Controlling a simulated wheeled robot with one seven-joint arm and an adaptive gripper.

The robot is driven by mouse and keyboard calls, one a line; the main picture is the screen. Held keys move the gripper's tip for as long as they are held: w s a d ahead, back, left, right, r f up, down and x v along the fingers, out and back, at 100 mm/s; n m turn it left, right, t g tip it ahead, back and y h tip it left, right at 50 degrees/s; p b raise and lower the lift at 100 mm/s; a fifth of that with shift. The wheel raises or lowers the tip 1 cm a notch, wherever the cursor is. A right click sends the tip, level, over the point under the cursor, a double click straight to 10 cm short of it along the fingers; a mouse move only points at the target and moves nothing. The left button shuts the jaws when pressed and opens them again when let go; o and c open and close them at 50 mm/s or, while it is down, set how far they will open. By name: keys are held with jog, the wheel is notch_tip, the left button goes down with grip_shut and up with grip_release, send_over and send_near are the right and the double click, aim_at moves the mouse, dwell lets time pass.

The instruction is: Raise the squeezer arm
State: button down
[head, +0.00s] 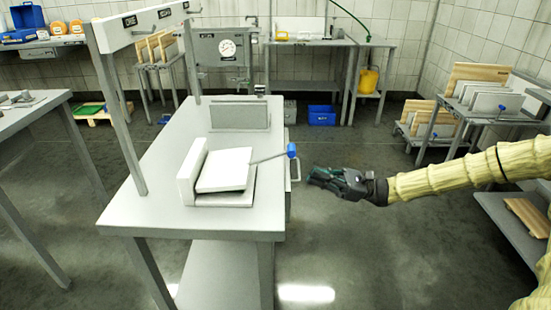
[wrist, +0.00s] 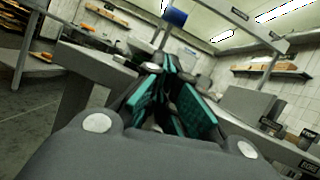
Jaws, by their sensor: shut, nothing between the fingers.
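The squeezer (head: 224,172) is a white press on the grey metal table. It has an upright block at its left and a slightly tilted white plate. Its thin arm (head: 268,158) slopes up to the right from the plate and ends in a blue knob (head: 291,150) near the table's right edge. My gripper (head: 318,178) is to the right of the knob and a little lower, apart from it, pointing left. Its fingers are shut and empty. In the wrist view, the green-padded fingers (wrist: 170,95) show with a blue knob (wrist: 176,17) above them.
The table (head: 150,212) has a post and overhead rail at its left and a grey upright panel (head: 240,115) at its back. A handle shows on its right side. Shelves with boards (head: 480,72) stand at the right. The floor around my gripper is clear.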

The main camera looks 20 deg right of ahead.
jog(key=x, duration=1)
jog(key=shift+w, duration=0.3)
jog(key=shift+r, duration=0.15)
dwell(0.3)
